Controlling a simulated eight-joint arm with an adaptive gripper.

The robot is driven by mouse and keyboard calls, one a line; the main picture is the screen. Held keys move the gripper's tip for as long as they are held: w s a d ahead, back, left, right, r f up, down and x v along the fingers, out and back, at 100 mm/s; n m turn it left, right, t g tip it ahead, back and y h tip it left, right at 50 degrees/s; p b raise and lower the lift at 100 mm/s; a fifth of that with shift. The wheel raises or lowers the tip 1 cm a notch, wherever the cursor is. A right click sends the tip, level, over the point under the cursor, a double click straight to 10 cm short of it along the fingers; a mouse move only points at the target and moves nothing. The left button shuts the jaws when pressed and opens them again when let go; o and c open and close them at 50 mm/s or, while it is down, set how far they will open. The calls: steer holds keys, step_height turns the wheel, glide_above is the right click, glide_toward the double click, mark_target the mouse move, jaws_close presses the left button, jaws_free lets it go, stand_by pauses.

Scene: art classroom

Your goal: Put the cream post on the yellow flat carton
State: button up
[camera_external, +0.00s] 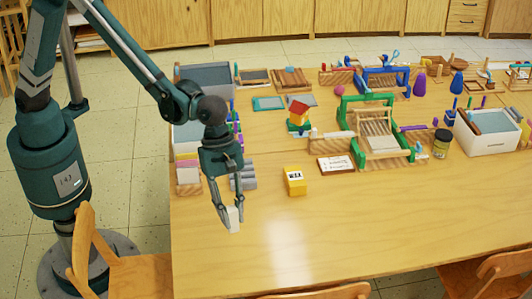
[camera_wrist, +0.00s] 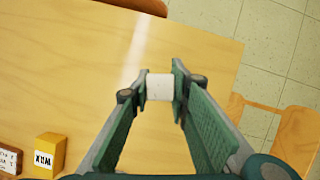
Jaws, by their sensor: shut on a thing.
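The cream post (camera_external: 233,220) is a small pale block between the fingertips of my gripper (camera_external: 229,207), over the near left part of the table. In the wrist view the post (camera_wrist: 160,87) shows between the two fingers of my gripper (camera_wrist: 160,90), which are shut on it. Whether its lower end touches the table cannot be told. The yellow carton (camera_external: 295,187), with a white label reading "WAX", stands on the table to the right of my gripper and a little farther back. In the wrist view the carton (camera_wrist: 44,159) is at the lower left, apart from my gripper.
A white sign-like card (camera_external: 337,165) lies just right of the carton. A green loom frame (camera_external: 362,150) and a dark jar (camera_external: 441,144) stand behind. Grey rolls (camera_external: 246,178) lie behind my gripper. The front of the table (camera_external: 360,225) is clear. Chairs line the near edge.

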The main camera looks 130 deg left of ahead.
steer(key=s+a+r+n+p, duration=0.1)
steer(key=a+r, duration=0.1)
steer(key=a, duration=1.6)
steer(key=s+a+r+p, duration=0.1)
steer(key=a+r+p, duration=0.1)
steer(key=a, duration=1.6)
steer(key=shift+s+a+n, duration=0.2)
steer(key=shift+n, duration=0.2)
glide_above(295, 176)
step_height(295, 176, down, 6)
steer(key=shift+b, duration=0.35)
steer(key=shift+f, duration=1.9)
steer(key=shift+f+b, duration=0.2)
steer(key=shift+b, duration=0.2)
steer(key=o, duration=0.9)
